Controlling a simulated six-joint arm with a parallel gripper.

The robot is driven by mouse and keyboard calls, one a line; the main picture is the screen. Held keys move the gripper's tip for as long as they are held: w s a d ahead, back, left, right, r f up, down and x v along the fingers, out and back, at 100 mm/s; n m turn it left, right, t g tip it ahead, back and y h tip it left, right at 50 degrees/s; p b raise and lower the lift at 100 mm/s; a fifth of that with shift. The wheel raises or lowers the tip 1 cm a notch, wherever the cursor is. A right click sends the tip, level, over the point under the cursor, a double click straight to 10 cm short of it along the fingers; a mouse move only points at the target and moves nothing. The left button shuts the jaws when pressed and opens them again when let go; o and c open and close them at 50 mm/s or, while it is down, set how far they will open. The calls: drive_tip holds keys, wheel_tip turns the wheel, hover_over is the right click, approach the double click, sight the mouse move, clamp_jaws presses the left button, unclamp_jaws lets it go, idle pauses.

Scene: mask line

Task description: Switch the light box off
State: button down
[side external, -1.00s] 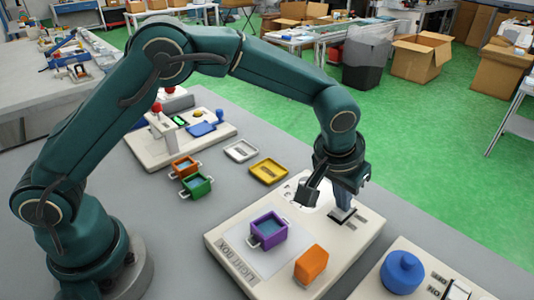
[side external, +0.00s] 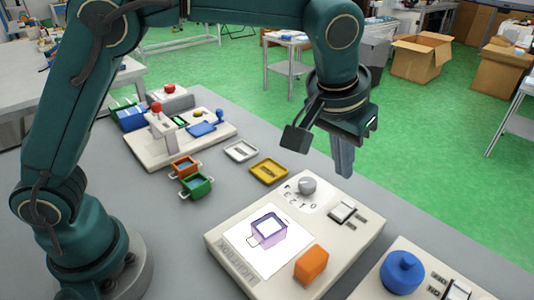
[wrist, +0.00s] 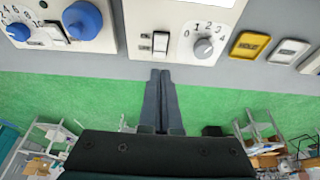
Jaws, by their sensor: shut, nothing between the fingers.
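The light box (side external: 225,243) is a cream box at the front centre, and its square panel (side external: 291,237) glows bright white. A purple mask frame (side external: 268,228) with handles sits on the panel and looks pale in the glare. The white rocker switch (side external: 342,211) is at the box's far right; it also shows in the wrist view (wrist: 160,42). A grey dial knob (side external: 307,185) is left of it. My gripper (side external: 345,173) is shut and empty, raised above and behind the switch, apart from it. Its closed fingers point towards the box in the wrist view (wrist: 161,73).
An orange block (side external: 311,265) stands on the box's front right corner. A second box with a blue knob (side external: 402,272) and a switch is at the right. A yellow tray (side external: 268,171), a white tray (side external: 241,151) and green and orange frames lie on the left.

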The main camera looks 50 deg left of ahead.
sight(346, 202)
drive_tip(key=v, duration=0.3)
drive_tip(key=shift+s+r, duration=0.15)
drive_tip(key=shift+r, duration=0.2)
drive_tip(key=shift+w+a+r, duration=0.15)
drive_tip(key=shift+w+r, duration=0.15)
drive_tip(key=shift+w, duration=0.35)
drive_tip(key=x, duration=1.4)
drive_tip(key=shift+s+f, duration=0.15)
drive_tip(key=shift+s, duration=0.25)
